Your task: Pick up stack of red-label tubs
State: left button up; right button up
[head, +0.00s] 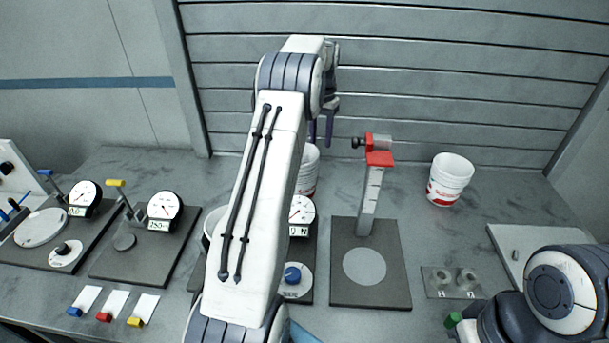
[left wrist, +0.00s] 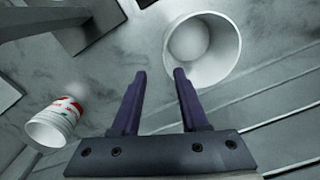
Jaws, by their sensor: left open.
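A white tub or nested stack with a red label (head: 451,178) stands upright at the back right of the bench. What looks like the same one shows at the left of the left wrist view (left wrist: 55,124). Another white tub (head: 307,172) stands at the back middle, partly hidden by my left arm. A round white tub, seen into its open mouth (left wrist: 203,45), lies just beyond the fingertips in the left wrist view; its label is hidden there. My left gripper (head: 320,136) is open and empty, with dark fingers (left wrist: 160,74) pointing down near that middle tub. My right gripper is out of view.
A stand with a red head (head: 378,157) rises between the two tubs. Dial-gauge stations (head: 162,212) stand at the left, with small coloured-tip cards in front. A small plate with two round pieces (head: 452,282) lies front right. A slatted wall (head: 420,60) closes the back.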

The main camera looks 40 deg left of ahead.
aim_at(316, 160)
pick_arm(q)
jog(key=f+p, duration=0.1)
jog(key=f, duration=0.1)
jog(key=f+p, duration=0.1)
jog(key=f, duration=0.2)
jog(key=a+f+p, duration=0.1)
jog(key=f, duration=0.2)
jog(key=shift+s+f, duration=0.1)
jog(key=shift+s, duration=0.1)
jog(key=shift+f+p, duration=0.3)
jog(key=shift+f, duration=0.2)
grip_shut()
dwell(0.8)
